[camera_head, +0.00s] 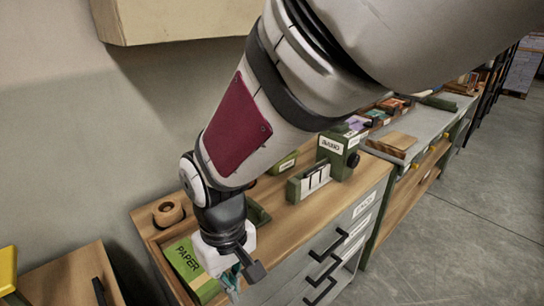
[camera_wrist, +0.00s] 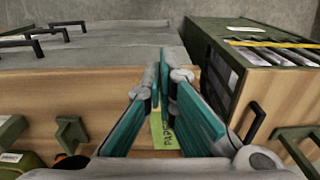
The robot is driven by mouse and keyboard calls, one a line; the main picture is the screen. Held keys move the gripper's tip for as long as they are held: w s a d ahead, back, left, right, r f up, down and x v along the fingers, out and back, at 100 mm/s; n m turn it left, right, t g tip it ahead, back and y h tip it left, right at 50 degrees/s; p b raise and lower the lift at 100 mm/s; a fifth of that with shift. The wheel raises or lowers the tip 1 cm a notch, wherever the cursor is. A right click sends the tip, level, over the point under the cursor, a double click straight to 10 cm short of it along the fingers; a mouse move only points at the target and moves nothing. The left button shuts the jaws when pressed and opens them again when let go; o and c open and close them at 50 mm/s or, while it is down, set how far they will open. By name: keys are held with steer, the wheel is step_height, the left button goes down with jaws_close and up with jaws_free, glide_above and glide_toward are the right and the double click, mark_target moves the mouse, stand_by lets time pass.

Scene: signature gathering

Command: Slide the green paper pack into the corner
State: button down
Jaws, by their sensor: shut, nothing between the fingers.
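The green paper pack (camera_head: 184,262), labelled PAPER, lies at the near left end of the wooden top, partly behind my gripper. My gripper (camera_head: 238,277) points down beside the pack's right side; its teal fingers are shut with nothing between them. In the wrist view the fingertips (camera_wrist: 165,66) meet near the picture's middle, and a small green strip of the pack (camera_wrist: 160,132) with lettering shows between the fingers. I cannot tell whether the fingers touch the pack. The corner by the pack is partly hidden by my arm.
A round wooden holder (camera_head: 168,212) stands behind the pack. A green box labelled BAND (camera_head: 334,148) and a low green sorter (camera_head: 308,182) stand farther right. Drawers with black handles (camera_head: 325,270) face the front right. A wall runs along the left.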

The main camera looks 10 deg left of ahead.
mark_target(206, 276)
steer(key=a+f, duration=0.1)
steer(key=f, duration=0.2)
steer(key=w+a+f, duration=0.1)
steer(key=f, duration=0.3)
steer(key=w+a+f, duration=0.1)
steer(key=f, duration=0.2)
steer(key=shift+a+f+b, duration=0.1)
steer(key=shift+f+b, duration=0.2)
steer(key=shift+w+a, duration=0.35)
steer(key=shift+a, duration=0.1)
steer(key=w+a, duration=0.4)
steer(key=shift+a, duration=0.35)
